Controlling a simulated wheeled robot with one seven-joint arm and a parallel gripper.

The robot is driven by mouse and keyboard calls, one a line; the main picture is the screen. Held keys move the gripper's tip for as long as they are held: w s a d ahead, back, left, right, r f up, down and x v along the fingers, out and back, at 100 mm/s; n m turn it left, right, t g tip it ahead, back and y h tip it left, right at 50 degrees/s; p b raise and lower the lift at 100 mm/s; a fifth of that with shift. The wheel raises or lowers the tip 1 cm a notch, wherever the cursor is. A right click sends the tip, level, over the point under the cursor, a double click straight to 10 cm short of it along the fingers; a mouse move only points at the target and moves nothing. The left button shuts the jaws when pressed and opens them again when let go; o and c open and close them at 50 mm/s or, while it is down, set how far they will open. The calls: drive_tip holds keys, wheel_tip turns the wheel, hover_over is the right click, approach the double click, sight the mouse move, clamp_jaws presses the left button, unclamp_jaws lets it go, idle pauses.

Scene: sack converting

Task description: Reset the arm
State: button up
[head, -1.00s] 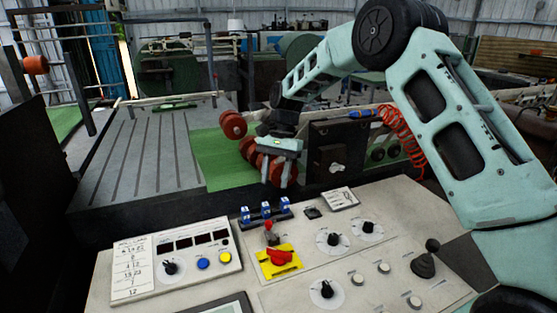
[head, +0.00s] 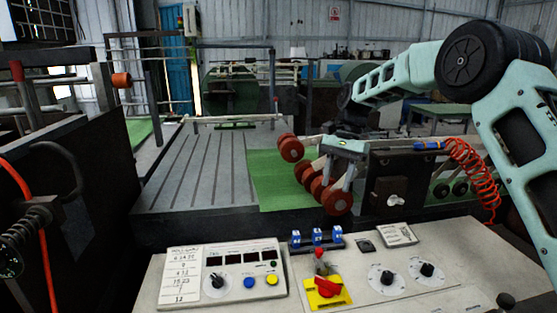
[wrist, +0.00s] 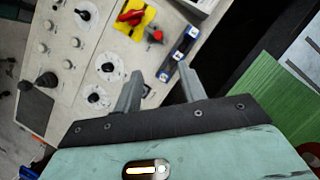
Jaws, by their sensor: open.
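My arm reaches in from the right in the head view, in pale green links with black joints. My gripper (head: 335,182) hangs fingers-down beyond the control panel (head: 455,293), in front of red rollers (head: 290,148). In the wrist view my gripper (wrist: 160,75) shows two grey fingers spread apart with nothing between them. The panel (wrist: 75,65) lies past the fingers there. Whether the fingers touch the rollers cannot be told.
The panel carries a red switch on a yellow plate (head: 325,291), blue-and-white switches (head: 317,237), and black knobs (head: 388,278). A coiled red hose (head: 470,175) hangs near my arm. A grooved grey bed (head: 200,170) and green sheet (head: 265,180) lie behind the panel.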

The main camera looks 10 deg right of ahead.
drive_tip(key=s+a+n+t+h+b, duration=0.1)
drive_tip(key=s+a+n, duration=0.3)
drive_tip(key=s+a, duration=0.4)
drive_tip(key=s+a+n, duration=0.4)
drive_tip(key=s+a, duration=0.2)
drive_tip(key=s, duration=0.4)
drive_tip(key=s+d+f+n+t, duration=0.1)
drive_tip(key=s+n, duration=0.3)
drive_tip(key=s, duration=0.6)
drive_tip(key=s+d+f+n+t+h+b, duration=0.1)
drive_tip(key=s+f+n, duration=0.2)
drive_tip(key=s, duration=0.8)
drive_tip(key=shift+d+f+n+h, duration=0.15)
drive_tip(key=shift+n+h, duration=0.15)
drive_tip(key=shift+n, duration=0.6)
